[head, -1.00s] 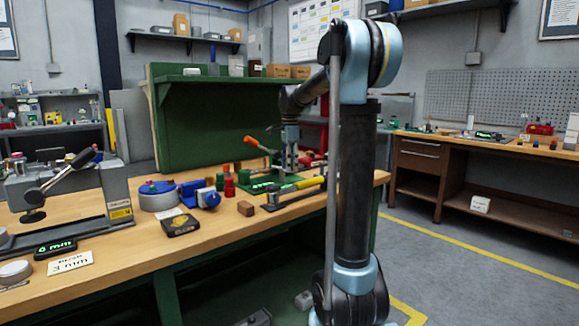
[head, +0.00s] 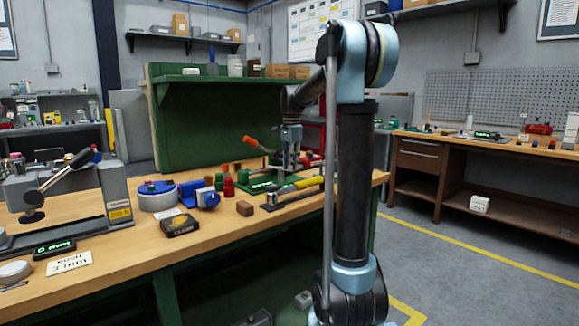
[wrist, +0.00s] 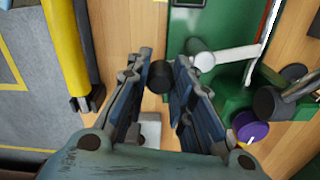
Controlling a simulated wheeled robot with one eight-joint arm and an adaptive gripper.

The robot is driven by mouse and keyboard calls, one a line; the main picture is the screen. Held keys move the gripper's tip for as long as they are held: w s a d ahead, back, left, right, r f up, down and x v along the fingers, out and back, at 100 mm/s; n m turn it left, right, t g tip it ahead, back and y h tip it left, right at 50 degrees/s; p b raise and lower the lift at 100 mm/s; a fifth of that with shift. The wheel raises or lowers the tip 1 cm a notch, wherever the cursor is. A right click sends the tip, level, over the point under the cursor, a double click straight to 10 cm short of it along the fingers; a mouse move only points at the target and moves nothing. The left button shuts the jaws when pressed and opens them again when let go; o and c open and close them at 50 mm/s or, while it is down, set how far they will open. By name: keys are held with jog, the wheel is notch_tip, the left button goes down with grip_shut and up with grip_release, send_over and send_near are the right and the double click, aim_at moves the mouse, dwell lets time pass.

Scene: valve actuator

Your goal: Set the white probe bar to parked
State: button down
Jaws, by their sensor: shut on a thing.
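Whether that knob belongs to the white bar cannot be told. A pale block (wrist: 151,128) shows below the knob, between the fingers. In the head view my gripper (head: 292,160) is down at the green fixture (head: 262,183) on the bench; the white bar cannot be made out there.
A yellow-handled tool (head: 308,182) lies in front of the fixture; it shows left of my gripper in the wrist view (wrist: 66,45). An orange-handled lever (head: 251,141) rises beside my gripper. A purple disc (wrist: 249,128) and a dark-gripped lever (wrist: 270,103) are at right.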

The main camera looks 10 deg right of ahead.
jog(key=w+n, duration=0.1)
jog(key=n, duration=0.1)
jog(key=w+d+n, duration=0.1)
jog(key=n, duration=0.2)
jog(key=shift+w+n, duration=0.15)
jog(key=shift+n, duration=0.15)
jog(key=w+n, duration=0.1)
jog(key=n, duration=0.1)
jog(key=w+n, duration=0.1)
jog(key=n, duration=0.2)
jog(key=shift+w, duration=0.15)
jog(key=shift+w+n, duration=0.1)
jog(key=shift+n, duration=0.3)
jog(key=c, duration=1.4)
grip_release()
jog(key=shift+o, duration=0.2)
notch_tip(320, 180, up, 12)
jog(key=shift+f, duration=0.1)
